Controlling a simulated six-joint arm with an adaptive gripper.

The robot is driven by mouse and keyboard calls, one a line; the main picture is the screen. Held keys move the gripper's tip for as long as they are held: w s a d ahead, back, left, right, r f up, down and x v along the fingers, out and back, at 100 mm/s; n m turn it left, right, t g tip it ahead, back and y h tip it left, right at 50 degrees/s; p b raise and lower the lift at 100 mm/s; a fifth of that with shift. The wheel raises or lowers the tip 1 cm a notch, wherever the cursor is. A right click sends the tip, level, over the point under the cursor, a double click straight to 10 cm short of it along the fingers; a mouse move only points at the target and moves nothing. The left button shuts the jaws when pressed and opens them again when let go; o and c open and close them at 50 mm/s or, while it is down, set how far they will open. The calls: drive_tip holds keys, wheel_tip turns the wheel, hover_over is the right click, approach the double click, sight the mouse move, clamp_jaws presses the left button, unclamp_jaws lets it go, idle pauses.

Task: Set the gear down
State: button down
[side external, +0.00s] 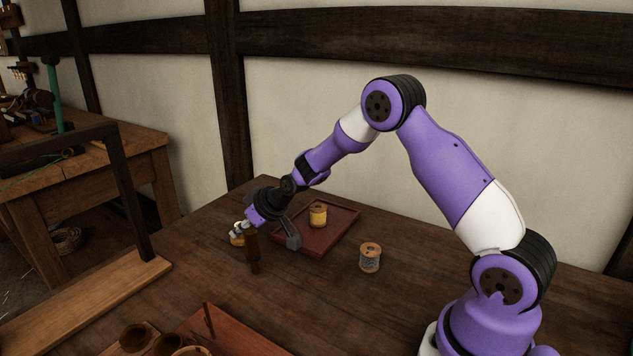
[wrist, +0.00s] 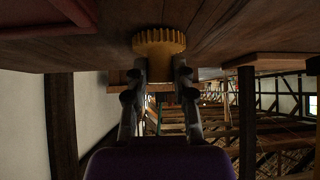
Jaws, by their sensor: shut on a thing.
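The yellow gear (wrist: 159,41) is at the fingertips of my gripper (wrist: 162,68) in the wrist view, where the tabletop fills the top of the picture. My gripper is shut on it. In the side view, the gear (side external: 237,239) shows as a small yellow edge below the fingertips of my gripper (side external: 243,228), low over the left part of the table. I cannot tell if the gear touches the table.
The upright peg (side external: 254,252) stands close to my gripper. To the right, a reddish tray (side external: 345,222) holds a yellow spool (side external: 318,215). A grey spool (side external: 370,259) stands on the table (side external: 310,300).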

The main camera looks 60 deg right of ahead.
wheel_tip(320, 180, up, 4)
drive_tip(key=shift+r, duration=0.1)
drive_tip(key=s+a+r, duration=0.4)
drive_tip(key=a+r, duration=0.2)
drive_tip(key=a, duration=0.4)
drive_tip(key=s+d+m+g+h, duration=0.1)
drive_tip(key=s+d+m+h, duration=0.1)
drive_tip(key=d+m+h, duration=0.3)
drive_tip(key=s+d+f+m+g+h, duration=0.1)
drive_tip(key=s+d+m+g, duration=0.1)
drive_tip(key=d+m, duration=0.3)
drive_tip(key=s+d+m+g+h, duration=0.1)
drive_tip(key=s+d+m+h, duration=0.2)
drive_tip(key=d, duration=0.4)
drive_tip(key=s+d+r+m+g, duration=0.2)
drive_tip(key=s+d+m+g, duration=0.1)
drive_tip(key=s+m+g, duration=0.75)
drive_tip(key=s+d+f, duration=0.1)
drive_tip(key=d+f, duration=0.1)
drive_tip(key=d, duration=0.1)
drive_tip(key=s+d+f+m, duration=0.1)
drive_tip(key=s+d+f, duration=0.1)
drive_tip(key=d+f, duration=0.1)
drive_tip(key=s+d+f+m, duration=0.1)
drive_tip(key=d+f, duration=0.1)
drive_tip(key=d, duration=0.2)
drive_tip(key=shift+s+d+f+t+y, duration=0.15)
drive_tip(key=shift+s+d+t+y, duration=0.1)
drive_tip(key=shift+d+y, duration=0.1)
drive_tip(key=shift+f, duration=2)
